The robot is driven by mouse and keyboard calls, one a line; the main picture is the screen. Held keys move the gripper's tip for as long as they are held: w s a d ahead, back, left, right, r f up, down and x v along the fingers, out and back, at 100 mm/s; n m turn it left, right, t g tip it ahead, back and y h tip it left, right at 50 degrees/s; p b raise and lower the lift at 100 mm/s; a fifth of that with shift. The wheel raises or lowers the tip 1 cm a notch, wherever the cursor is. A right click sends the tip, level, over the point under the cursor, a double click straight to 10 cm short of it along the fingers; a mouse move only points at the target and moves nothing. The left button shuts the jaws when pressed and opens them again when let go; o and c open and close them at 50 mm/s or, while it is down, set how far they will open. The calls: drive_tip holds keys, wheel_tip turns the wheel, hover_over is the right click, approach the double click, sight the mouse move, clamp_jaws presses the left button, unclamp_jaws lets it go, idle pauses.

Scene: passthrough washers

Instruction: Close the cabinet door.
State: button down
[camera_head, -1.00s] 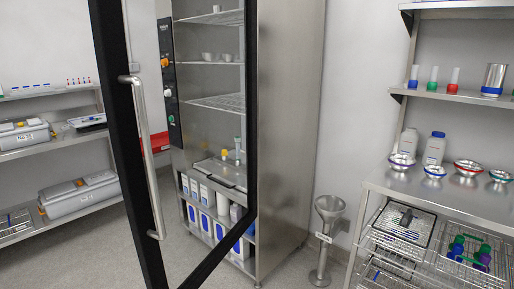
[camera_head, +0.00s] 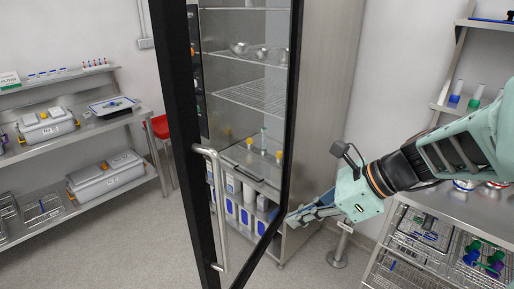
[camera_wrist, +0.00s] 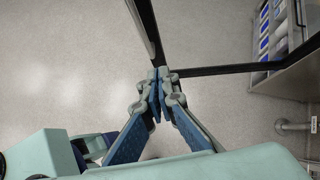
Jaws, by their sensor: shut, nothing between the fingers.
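The cabinet door (camera_head: 180,130) is a glass panel in a black frame with a long steel handle (camera_head: 218,215) near its left edge. It stands open, swung out in front of the tall steel cabinet (camera_head: 325,100). Shelves show through and behind the glass. My gripper (camera_head: 289,218) is at the door's lower right corner, beside the cabinet's lower front. Its fingers are shut and empty. In the wrist view my gripper's fingertips (camera_wrist: 158,75) are right by the black door frame (camera_wrist: 225,70). I cannot tell whether they touch it.
A steel rack (camera_head: 88,140) with lidded boxes stands on the left. A steel table with wire baskets (camera_head: 425,235) stands on the right, behind my arm. A steel stand (camera_head: 338,258) is on the floor beside the cabinet. The floor left of the door is clear.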

drive_tip(key=a+f+b, duration=0.3)
drive_tip(key=a+b, duration=0.1)
drive_tip(key=a, duration=0.2)
drive_tip(key=w+a+f+b, duration=0.1)
drive_tip(key=a+f+b, duration=0.2)
drive_tip(key=a, duration=0.4)
drive_tip(key=shift+w+n+g+b, duration=0.2)
drive_tip(key=shift+n+g+b, duration=0.1)
drive_tip(key=shift+b, duration=0.1)
drive_tip(key=shift+a, duration=0.2)
